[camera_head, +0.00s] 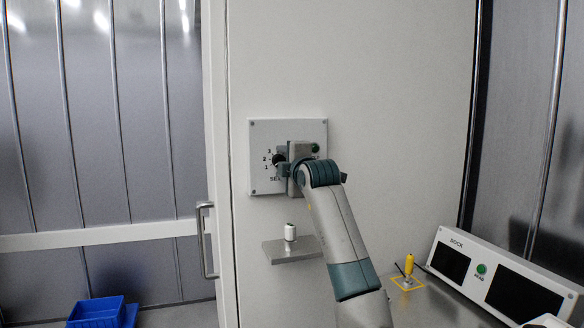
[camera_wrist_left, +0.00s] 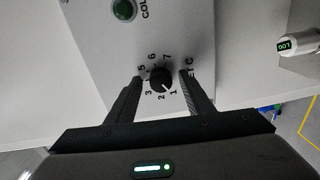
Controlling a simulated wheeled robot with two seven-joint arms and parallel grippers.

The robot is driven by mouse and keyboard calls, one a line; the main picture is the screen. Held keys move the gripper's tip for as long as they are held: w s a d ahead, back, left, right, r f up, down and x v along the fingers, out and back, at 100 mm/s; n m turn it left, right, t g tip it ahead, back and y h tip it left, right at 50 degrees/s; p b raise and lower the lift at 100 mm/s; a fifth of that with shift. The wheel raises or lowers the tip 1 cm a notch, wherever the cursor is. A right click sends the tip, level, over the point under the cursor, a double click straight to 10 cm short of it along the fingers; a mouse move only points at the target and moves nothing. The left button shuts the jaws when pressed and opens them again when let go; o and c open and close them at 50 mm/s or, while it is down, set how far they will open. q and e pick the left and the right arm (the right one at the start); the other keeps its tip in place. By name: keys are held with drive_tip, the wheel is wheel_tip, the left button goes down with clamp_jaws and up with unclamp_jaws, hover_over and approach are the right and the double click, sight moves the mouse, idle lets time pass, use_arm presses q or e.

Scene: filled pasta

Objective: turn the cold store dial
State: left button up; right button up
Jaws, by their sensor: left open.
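The cold store dial is a small black knob (camera_wrist_left: 160,79) with a ring of numbers around it on a white panel. Its white mark seems to point near the 1. The panel (camera_head: 262,130) is fixed to a pale wall in the head view, and my gripper partly covers it and the dial (camera_head: 278,159). My left gripper (camera_head: 284,161) is open at the panel. In the left wrist view its two fingers (camera_wrist_left: 161,76) stand on either side of the dial, with a gap seeming to show at each side. My right gripper is not in view.
A small shelf (camera_head: 280,253) below the panel carries a white cylinder (camera_head: 290,232). A green button (camera_wrist_left: 123,10) is on the panel. A dock console (camera_head: 480,275) and yellow-handled stick (camera_head: 409,264) are at the right. A blue bin (camera_head: 96,312) is low at the left.

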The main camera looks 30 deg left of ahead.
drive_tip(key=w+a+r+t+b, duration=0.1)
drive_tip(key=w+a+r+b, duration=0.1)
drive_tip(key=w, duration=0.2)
use_arm(q)
drive_tip(key=b+v, duration=0.3)
drive_tip(key=v, duration=1.4)
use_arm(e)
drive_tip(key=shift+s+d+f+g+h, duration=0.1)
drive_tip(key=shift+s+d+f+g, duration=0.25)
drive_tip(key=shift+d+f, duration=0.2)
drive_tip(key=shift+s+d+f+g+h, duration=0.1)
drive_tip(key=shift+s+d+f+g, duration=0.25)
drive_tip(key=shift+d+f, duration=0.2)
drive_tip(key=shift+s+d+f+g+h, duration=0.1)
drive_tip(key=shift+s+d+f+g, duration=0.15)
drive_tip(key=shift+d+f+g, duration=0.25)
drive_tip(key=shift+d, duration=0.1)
use_arm(q)
drive_tip(key=shift+f, duration=0.1)
